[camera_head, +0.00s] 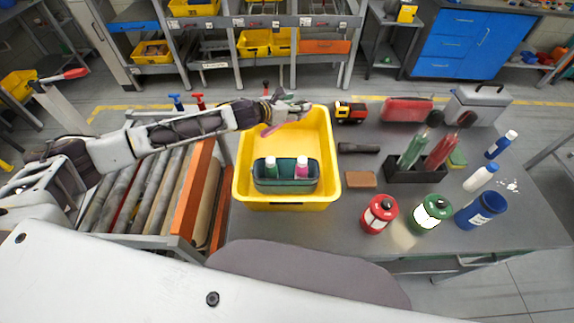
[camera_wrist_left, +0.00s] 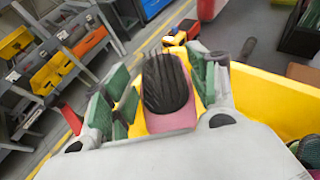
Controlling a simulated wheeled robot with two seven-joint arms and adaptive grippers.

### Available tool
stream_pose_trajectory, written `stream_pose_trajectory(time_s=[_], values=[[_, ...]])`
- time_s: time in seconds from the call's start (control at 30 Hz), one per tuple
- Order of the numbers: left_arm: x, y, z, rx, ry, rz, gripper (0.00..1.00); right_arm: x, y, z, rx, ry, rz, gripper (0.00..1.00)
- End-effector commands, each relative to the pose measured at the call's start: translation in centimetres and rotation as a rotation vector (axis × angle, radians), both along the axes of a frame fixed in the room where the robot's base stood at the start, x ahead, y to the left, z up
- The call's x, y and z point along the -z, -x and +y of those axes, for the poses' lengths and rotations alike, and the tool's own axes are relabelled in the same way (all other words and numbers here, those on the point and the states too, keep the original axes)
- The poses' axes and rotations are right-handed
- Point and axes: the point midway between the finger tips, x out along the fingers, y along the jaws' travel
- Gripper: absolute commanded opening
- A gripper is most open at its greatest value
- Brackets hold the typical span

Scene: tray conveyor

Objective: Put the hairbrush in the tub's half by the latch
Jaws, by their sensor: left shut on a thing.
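The hairbrush (camera_wrist_left: 168,92), pink with black bristles, is held between the green-padded fingers of my left gripper (camera_wrist_left: 165,80) in the left wrist view. In the head view my left gripper (camera_head: 286,108) is above the far part of the yellow tub (camera_head: 243,187), with a bit of the pink hairbrush (camera_head: 268,130) showing below it. The tub's near half holds a dark green caddy (camera_head: 286,186) with a teal bottle and a pink bottle. The tub's far half looks bare under the gripper. I cannot make out a latch. My right gripper is not in view.
The tub stands on a grey table (camera_head: 400,265) beside a roller conveyor (camera_head: 140,195). To its right are a toy truck (camera_head: 350,112), a flashlight (camera_head: 358,148), a brown block (camera_head: 361,179), a dark tray (camera_head: 410,175), lanterns and bottles. Shelves stand behind.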

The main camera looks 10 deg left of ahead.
Motion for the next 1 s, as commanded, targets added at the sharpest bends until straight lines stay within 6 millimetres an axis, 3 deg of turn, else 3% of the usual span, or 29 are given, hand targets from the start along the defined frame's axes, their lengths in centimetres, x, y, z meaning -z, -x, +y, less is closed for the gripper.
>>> stream_pose_trajectory(time_s=[0.27, 0.77, 1.0], values=[[1.8, 0.0, 0.0, 0.000, -0.001, -0.001, 0.35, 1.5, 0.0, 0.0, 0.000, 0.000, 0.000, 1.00], [1.9, 0.0, 0.0, 0.000, 0.000, 0.000, 0.35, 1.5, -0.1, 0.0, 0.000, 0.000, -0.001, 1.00], [3.1, 0.0, 0.0, -0.001, 0.001, 0.002, 0.35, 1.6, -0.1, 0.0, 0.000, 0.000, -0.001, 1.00]])
